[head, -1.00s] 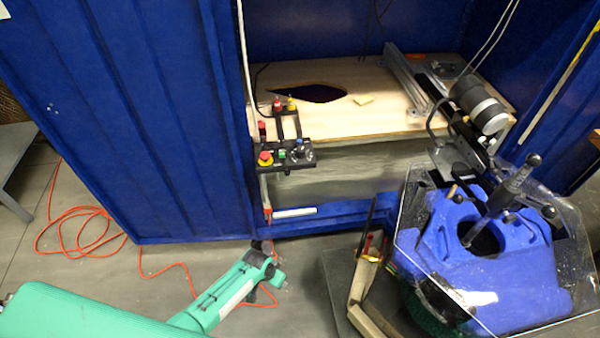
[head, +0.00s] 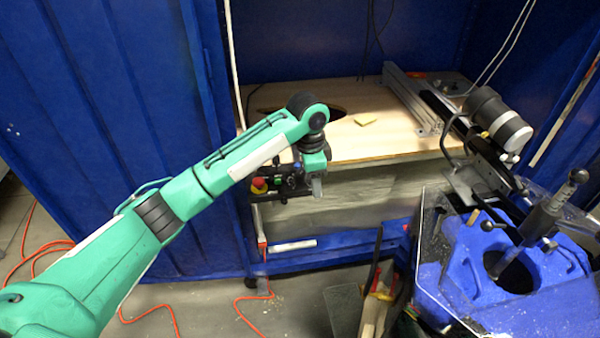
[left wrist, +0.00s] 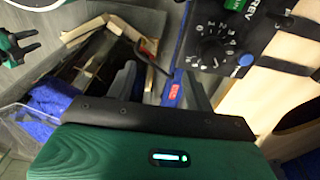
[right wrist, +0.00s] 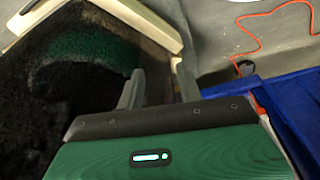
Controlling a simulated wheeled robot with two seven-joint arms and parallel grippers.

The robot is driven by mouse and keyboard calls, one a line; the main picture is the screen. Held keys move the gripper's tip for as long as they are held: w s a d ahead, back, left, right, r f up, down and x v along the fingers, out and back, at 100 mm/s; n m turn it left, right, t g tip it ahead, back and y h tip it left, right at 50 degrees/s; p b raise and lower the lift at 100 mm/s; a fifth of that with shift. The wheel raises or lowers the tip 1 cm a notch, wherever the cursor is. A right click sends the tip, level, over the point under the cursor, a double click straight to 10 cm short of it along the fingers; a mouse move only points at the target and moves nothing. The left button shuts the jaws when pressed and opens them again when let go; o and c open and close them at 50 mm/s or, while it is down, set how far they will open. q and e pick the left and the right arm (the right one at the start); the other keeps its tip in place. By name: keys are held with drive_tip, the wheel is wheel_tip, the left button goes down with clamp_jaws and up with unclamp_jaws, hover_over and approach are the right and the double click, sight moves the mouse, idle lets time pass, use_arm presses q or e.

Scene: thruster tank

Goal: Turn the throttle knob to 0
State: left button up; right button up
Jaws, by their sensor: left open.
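The black control panel (head: 268,198) hangs at the front edge of the wooden bench and is partly hidden behind my left arm. In the left wrist view, a round black throttle knob (left wrist: 213,50) with a ring of white marks sits on the panel at upper right; its exact setting is too small to read. My left gripper (head: 316,187) is open and empty, pointing down in front of the panel's right end. In the left wrist view its fingers (left wrist: 161,90) are apart, with the knob beyond the right finger, not between them. My right gripper (right wrist: 158,88) is open and empty, away from the panel.
The wooden bench top (head: 385,135) lies behind. A blue machine (head: 480,270) with a clear guard stands at right. An orange cable (head: 250,312) lies on the floor.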

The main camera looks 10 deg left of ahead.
sight(300, 174)
use_arm(q)
drive_tip(key=w+a+r+y, duration=0.1)
drive_tip(key=w+a+r, duration=0.1)
drive_tip(key=r, duration=0.3)
drive_tip(key=w+a+r, duration=0.3)
drive_tip(key=r, duration=0.3)
drive_tip(key=f, duration=0.9)
drive_tip(key=f+b, duration=0.1)
drive_tip(key=f, duration=0.4)
drive_tip(key=shift+d, duration=0.25)
use_arm(e)
wheel_tip(300, 174, up, 2)
drive_tip(key=shift+r, duration=0.1)
use_arm(q)
drive_tip(key=c, duration=1)
